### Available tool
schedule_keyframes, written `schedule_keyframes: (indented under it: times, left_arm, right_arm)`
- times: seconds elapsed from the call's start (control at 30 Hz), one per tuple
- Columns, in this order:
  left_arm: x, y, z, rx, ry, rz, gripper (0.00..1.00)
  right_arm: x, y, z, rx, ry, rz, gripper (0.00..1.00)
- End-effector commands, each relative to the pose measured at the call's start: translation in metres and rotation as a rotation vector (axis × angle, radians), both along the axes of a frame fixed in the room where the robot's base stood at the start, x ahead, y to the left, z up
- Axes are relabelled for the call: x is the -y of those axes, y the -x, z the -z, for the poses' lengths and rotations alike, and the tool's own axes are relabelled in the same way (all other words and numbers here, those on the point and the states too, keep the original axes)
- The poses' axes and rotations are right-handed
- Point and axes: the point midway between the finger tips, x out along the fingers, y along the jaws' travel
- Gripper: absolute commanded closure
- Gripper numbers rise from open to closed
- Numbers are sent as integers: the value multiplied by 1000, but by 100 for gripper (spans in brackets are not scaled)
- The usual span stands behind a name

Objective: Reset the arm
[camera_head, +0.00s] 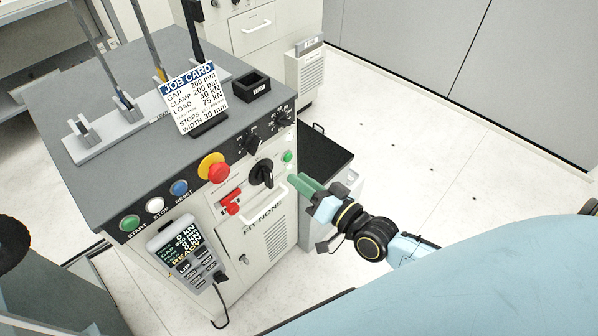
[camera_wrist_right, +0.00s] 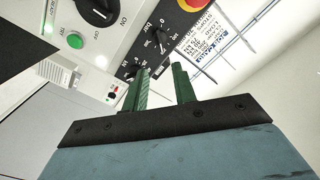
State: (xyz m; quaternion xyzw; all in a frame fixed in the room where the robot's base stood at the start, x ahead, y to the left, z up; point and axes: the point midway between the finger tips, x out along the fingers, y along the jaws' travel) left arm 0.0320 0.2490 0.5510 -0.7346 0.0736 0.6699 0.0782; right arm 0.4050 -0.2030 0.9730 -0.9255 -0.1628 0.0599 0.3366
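My right arm comes in from the right in the head view. Its gripper (camera_head: 298,186) has green fingers and is beside the front right edge of the control cabinet (camera_head: 205,232), near the black rotary switch and a small green button. Whether it touches the cabinet cannot be told. In the right wrist view the two green fingers (camera_wrist_right: 162,82) stand apart with nothing between them. That view also shows the black rotary switch (camera_wrist_right: 97,10) and a green button (camera_wrist_right: 75,40) on the panel. My left gripper does not show.
The cabinet carries a job card (camera_head: 193,97), a red emergency button (camera_head: 217,172), a red handle (camera_head: 231,203) and a handheld pendant (camera_head: 180,258). A dark-topped low unit (camera_head: 322,165) stands right of it.

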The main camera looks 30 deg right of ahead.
Motion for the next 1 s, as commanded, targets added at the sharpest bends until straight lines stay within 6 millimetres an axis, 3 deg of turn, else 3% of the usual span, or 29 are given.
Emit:
schedule_keyframes:
  times: [0.23,0.37,0.47,0.53,0.67,0.8,0.87,1.0]
  left_arm:
    - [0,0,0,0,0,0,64]
    - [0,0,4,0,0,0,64]
    - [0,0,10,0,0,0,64]
    - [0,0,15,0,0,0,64]
    - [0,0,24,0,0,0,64]
    - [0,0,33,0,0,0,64]
    - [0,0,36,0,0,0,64]
    - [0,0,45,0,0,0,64]
  right_arm:
    - [0,0,3,-4,4,2,73]
    - [7,2,37,-57,65,19,73]
    - [19,10,96,-153,173,39,73]
    - [28,23,146,-242,267,47,73]
    - [44,62,238,-425,439,35,73]
    - [55,124,326,-630,604,-18,73]
    - [57,156,359,-720,666,-53,73]
    - [57,239,423,-923,795,-165,73]
